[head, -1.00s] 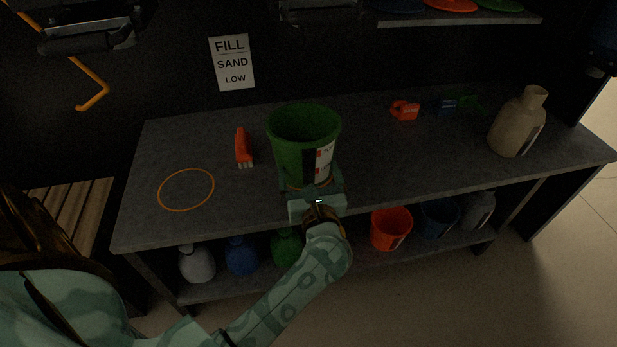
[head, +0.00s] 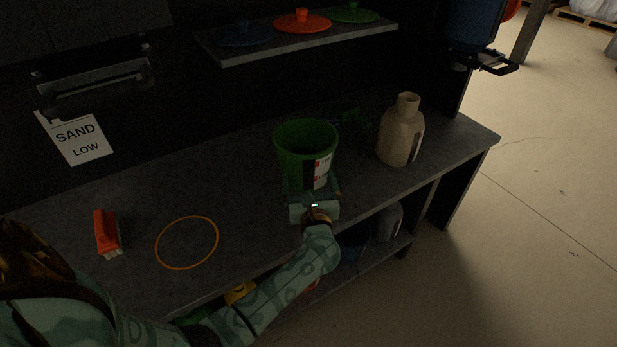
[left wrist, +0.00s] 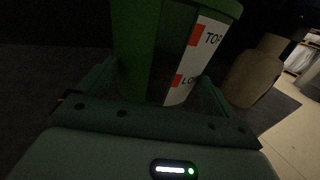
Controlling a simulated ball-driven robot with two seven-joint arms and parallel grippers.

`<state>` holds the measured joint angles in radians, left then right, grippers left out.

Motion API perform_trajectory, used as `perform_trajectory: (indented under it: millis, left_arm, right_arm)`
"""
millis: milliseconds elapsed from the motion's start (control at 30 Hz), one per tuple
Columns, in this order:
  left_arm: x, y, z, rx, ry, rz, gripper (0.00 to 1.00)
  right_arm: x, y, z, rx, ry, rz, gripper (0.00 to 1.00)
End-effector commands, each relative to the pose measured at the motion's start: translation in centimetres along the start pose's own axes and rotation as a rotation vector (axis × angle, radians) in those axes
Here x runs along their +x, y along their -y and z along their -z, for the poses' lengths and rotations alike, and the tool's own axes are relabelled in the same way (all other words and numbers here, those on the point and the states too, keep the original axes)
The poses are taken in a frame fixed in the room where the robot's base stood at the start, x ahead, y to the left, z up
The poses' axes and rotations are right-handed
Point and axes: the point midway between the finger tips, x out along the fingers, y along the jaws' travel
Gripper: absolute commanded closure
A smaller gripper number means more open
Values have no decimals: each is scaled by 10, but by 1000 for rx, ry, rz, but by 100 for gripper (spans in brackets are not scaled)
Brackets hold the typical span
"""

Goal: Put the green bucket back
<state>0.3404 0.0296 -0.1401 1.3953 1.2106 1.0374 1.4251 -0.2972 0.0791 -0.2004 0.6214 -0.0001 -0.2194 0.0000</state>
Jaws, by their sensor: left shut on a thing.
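The green bucket (head: 306,146) is upright above the grey bench in the head view, with a white and red label on its right side. My left gripper (head: 313,190) is shut on the bucket from the front. In the left wrist view the bucket (left wrist: 150,50) stands between the fingers of my left gripper (left wrist: 155,95), its label facing partly to the camera. I cannot tell whether the bucket's base touches the bench. An orange ring (head: 187,243) is marked on the bench to the left of the bucket. My right gripper is not in view.
A beige bottle (head: 401,132) stands close right of the bucket. An orange brush (head: 107,233) lies at the bench's left. Dark green items (head: 345,116) lie behind the bucket. A shelf with lids (head: 302,21) hangs above. A blue bucket (head: 352,248) stands below, partly hidden.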

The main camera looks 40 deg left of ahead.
Motion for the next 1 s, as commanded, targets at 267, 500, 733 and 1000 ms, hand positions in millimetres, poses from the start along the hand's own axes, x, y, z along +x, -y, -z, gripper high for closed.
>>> perform_trajectory:
  millis: [267, 500, 733, 1000]
  left_arm:
    - [0, 1, -2, 0, 14, 7, 59]
    - [0, 1, 5, 1, 13, 7, 59]
    - [-2, 1, 32, 3, 10, 7, 59]
    - [-4, 1, 62, 4, 11, 7, 59]
  right_arm:
    - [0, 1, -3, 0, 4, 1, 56]
    - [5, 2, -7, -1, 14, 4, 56]
    - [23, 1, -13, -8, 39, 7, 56]
    - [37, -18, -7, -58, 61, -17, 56]
